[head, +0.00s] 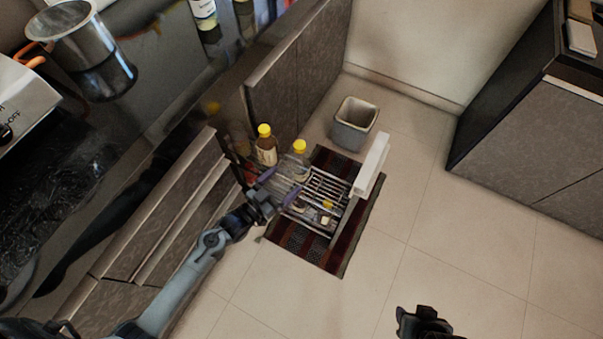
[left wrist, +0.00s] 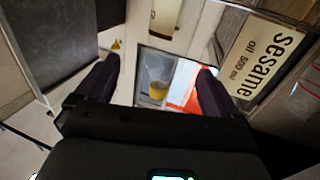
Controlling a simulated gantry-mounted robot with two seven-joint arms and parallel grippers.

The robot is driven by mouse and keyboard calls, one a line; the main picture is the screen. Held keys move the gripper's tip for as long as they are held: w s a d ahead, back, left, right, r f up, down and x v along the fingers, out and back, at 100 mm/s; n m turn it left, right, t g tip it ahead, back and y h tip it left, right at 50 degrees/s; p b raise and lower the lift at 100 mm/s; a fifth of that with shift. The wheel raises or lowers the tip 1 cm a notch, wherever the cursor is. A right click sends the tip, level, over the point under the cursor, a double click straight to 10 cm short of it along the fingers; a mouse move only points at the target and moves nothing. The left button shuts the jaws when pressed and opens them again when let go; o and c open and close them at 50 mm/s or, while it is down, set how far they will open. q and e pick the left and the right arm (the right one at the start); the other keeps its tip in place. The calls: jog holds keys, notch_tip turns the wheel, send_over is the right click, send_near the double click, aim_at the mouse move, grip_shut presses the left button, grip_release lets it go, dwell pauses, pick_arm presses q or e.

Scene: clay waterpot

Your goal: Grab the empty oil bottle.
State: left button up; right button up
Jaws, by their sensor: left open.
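The empty oil bottle (head: 299,163) is clear with a yellow cap and stands in a pulled-out wire rack in the head view. A brown-filled bottle (head: 266,152) with a yellow cap stands to its left. My left gripper (head: 280,186) is open at the rack's near left side, just below the clear bottle in the picture. In the left wrist view, its fingers (left wrist: 155,82) are spread, with see-through surfaces between them; contact with the bottle cannot be told. A "sesame oil" label (left wrist: 262,60) shows right of the fingers. My right gripper (head: 425,322) is at the bottom edge, jaws unclear.
The wire rack (head: 327,186) has a white front panel (head: 371,165) and extends over a striped mat (head: 284,236). A grey bin (head: 354,124) stands behind it. A dark counter (head: 150,130) with a metal pot (head: 82,50) lies left. Floor to the right is clear.

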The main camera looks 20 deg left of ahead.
aim_at(294, 169)
pick_arm(q)
jog(key=shift+w+f, duration=0.3)
jog(key=shift+f, duration=0.1)
jog(key=w+b, duration=0.2)
jog(key=w, duration=0.1)
jog(key=shift+b+x, duration=0.3)
jog(key=shift+x, duration=0.75)
jog(key=shift+w+d+r, duration=0.1)
jog(key=shift+d, duration=0.25)
jog(key=shift+w+b, duration=0.35)
jog(key=shift+b, duration=0.15)
jog(key=b+x, duration=0.1)
jog(key=x, duration=0.1)
jog(key=b+x, duration=0.1)
jog(key=x, duration=0.1)
jog(key=shift+a+r+b, duration=0.15)
jog(key=shift+r+b, duration=0.1)
jog(key=shift+b, duration=0.05)
jog(key=shift+w, duration=0.35)
jog(key=shift+s+r, duration=0.1)
pick_arm(e)
notch_tip(294, 169, down, 7)
jog(key=a, duration=0.1)
